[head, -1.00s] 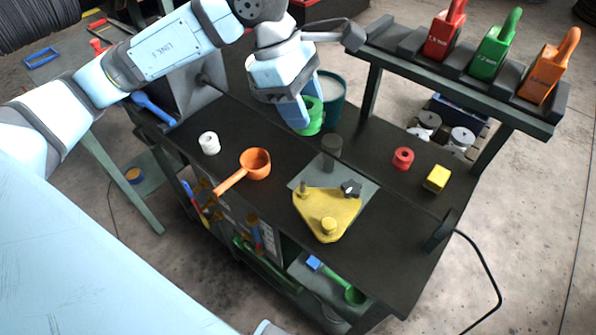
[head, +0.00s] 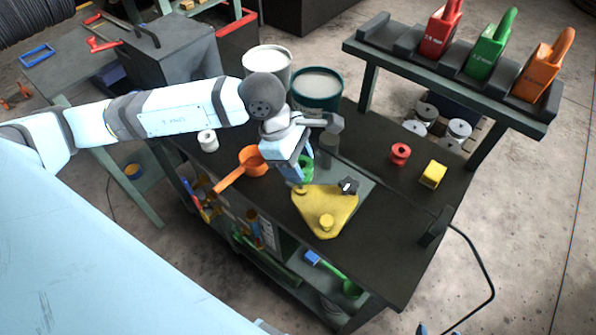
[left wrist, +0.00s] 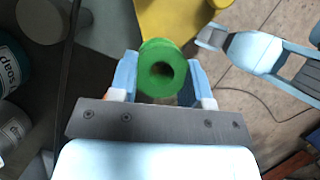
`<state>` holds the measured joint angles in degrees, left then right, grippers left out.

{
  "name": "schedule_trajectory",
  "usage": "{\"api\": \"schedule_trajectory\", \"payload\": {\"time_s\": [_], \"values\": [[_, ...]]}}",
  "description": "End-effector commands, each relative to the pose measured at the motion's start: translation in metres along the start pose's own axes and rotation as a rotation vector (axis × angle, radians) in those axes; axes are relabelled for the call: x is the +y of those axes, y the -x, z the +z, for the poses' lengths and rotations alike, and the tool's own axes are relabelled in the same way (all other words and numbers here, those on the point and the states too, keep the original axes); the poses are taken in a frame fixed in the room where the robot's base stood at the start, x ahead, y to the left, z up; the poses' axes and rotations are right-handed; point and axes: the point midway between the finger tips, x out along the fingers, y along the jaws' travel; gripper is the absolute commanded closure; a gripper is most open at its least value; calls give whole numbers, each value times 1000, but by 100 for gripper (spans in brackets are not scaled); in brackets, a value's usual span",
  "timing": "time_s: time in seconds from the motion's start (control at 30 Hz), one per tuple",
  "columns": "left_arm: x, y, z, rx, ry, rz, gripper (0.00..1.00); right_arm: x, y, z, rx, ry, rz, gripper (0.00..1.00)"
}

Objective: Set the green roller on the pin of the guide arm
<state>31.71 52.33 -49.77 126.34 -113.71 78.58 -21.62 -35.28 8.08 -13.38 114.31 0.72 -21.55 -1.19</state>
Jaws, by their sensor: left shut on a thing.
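My left gripper (head: 299,174) is shut on the green roller (head: 306,167) and holds it above the back left corner of the yellow guide arm (head: 335,205). In the left wrist view the roller (left wrist: 165,90) sits between the two fingers (left wrist: 160,70), its round hole facing the camera. Part of the yellow guide arm (left wrist: 172,14) shows beyond it. The gripper and roller hide the pin at that corner.
A red spool (head: 400,154) and a yellow block (head: 433,174) are right. Buckets (head: 316,90) stand behind.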

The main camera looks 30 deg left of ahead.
Motion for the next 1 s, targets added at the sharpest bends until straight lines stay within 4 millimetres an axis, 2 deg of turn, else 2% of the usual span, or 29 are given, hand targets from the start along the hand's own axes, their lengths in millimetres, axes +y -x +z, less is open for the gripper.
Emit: {"api": "schedule_trajectory", "payload": {"time_s": [0.3, 0.7, 0.73, 0.83, 1.0], "values": [[-1, -36, -15, 1, 1, -3, 80, 1, 3, -5, 1, -1, 5, 31], [0, -43, -18, 0, -1, 0, 80, 1, 0, 1, -2, -3, 5, 31], [0, -43, -18, 0, 0, 0, 54, 1, 0, 1, -3, -3, 5, 31], [0, -42, -17, 0, 0, 0, 31, 0, 0, 0, -5, -3, 3, 31], [0, -41, -17, 0, 0, 0, 31, -1, 1, -1, -2, -3, 1, 31]]}}
